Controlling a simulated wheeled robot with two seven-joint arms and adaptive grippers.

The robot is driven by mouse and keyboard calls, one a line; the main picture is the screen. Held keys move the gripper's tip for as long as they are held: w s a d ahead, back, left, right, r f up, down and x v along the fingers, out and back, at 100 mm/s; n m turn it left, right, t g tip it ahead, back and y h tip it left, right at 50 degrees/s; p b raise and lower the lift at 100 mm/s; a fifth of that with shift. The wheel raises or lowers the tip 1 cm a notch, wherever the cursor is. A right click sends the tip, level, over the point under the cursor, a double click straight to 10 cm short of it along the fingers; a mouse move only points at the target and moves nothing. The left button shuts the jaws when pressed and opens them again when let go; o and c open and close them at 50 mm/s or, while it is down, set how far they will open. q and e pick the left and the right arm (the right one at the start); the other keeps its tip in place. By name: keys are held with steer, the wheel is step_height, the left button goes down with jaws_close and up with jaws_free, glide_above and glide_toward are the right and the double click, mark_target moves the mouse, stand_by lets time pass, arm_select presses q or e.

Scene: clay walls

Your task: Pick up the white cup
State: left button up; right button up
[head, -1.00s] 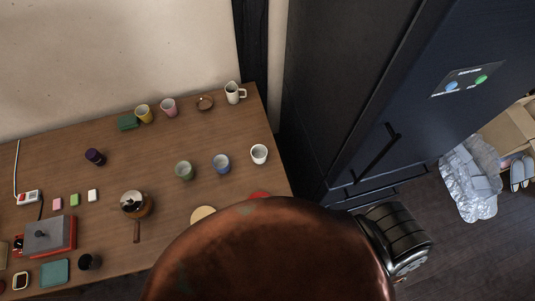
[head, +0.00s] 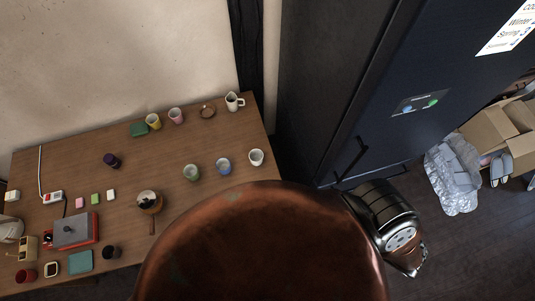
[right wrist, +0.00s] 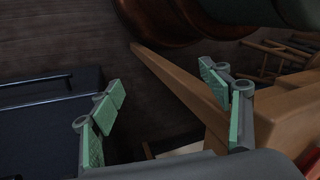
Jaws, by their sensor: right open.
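The white cup (head: 256,157) stands upright near the right end of the wooden table in the head view, right of a blue cup (head: 223,166). Neither gripper shows in the head view. My right gripper (right wrist: 168,105) shows in the right wrist view with its green-padded fingers wide apart and nothing between them. The white cup is not seen in the right wrist view, so the gripper is away from it. My left gripper is in neither view.
A green cup (head: 191,172), a white pitcher (head: 233,103) and a wooden-handled pot (head: 149,202) stand on the table (head: 100,226). A dark fridge (head: 335,90) rises right of it. In the right wrist view, a wooden beam (right wrist: 180,78) runs behind the fingers.

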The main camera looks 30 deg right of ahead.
steer(key=a+r+y+p, duration=0.1)
steer(key=a+r+p, duration=0.25)
steer(key=r, duration=0.55)
step_height(320, 180, up, 9)
steer(key=n+t+p, duration=0.1)
steer(key=n+p, duration=0.1)
steer(key=n, duration=0.6)
glide_above(257, 158)
steer(key=s+d, duration=0.2)
steer(key=s, duration=1.1)
steer(key=shift+w+d+r, duration=0.1)
steer(key=shift+w+r, duration=0.05)
steer(key=shift+r, duration=0.05)
steer(key=w+d+r+n+t+b, duration=0.1)
steer(key=w+n+b, duration=0.3)
steer(key=w, duration=0.6)
steer(key=shift+n, duration=0.5)
steer(key=shift+a+r+p+x, duration=0.15)
steer(key=shift+p+x, duration=0.15)
steer(key=shift+x, duration=0.9)
steer(key=shift+a+p+x, duration=0.15)
steer(key=shift+p+x, duration=0.15)
steer(key=shift+x, duration=0.95)
steer(key=shift+a+r+p+x, duration=0.15)
steer(key=shift+p+x, duration=0.15)
steer(key=shift+x, duration=0.9)
steer(key=shift+c, duration=0.3)
steer(key=c, duration=1.3)
